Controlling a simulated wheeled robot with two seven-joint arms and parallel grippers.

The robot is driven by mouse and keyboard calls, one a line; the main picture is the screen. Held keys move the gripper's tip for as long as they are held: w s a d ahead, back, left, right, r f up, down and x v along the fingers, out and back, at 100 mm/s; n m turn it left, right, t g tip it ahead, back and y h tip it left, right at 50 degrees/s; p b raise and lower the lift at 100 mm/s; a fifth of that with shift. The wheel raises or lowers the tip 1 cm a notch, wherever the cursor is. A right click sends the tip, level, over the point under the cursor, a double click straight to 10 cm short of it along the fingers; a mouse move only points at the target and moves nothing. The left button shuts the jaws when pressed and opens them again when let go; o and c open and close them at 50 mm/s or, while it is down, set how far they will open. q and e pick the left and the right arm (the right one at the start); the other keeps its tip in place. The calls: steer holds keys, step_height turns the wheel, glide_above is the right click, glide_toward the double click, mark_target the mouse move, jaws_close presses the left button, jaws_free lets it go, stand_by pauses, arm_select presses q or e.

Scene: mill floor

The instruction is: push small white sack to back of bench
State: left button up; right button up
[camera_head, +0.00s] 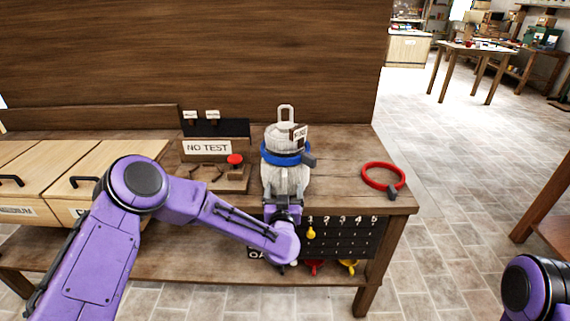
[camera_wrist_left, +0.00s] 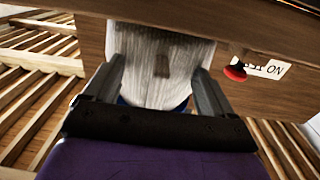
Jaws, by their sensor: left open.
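The small white sack (camera_head: 284,180) stands upright near the front of the wooden bench (camera_head: 335,196). It has a blue band, a loop on top and a tag that seems to read FINE. My left gripper (camera_head: 284,203) is at bench height on its front side, covering its lower front. In the left wrist view the sack (camera_wrist_left: 162,85) fills the space ahead of the open gripper (camera_wrist_left: 161,75), with one finger at each side. I cannot tell whether the fingers touch it. My right gripper is out of view.
A red ring (camera_head: 383,178) lies on the bench to the right. A box with a red button (camera_head: 235,159) and a NO TEST sign (camera_head: 208,148) stands left of the sack. A tall wooden panel (camera_head: 200,60) rises behind. A numbered dark board (camera_head: 340,237) hangs below the front edge.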

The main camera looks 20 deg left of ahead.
arm_select(q)
steer(key=shift+b+x, duration=0.75)
steer(key=shift+x, duration=1.7)
steer(key=shift+w, duration=0.1)
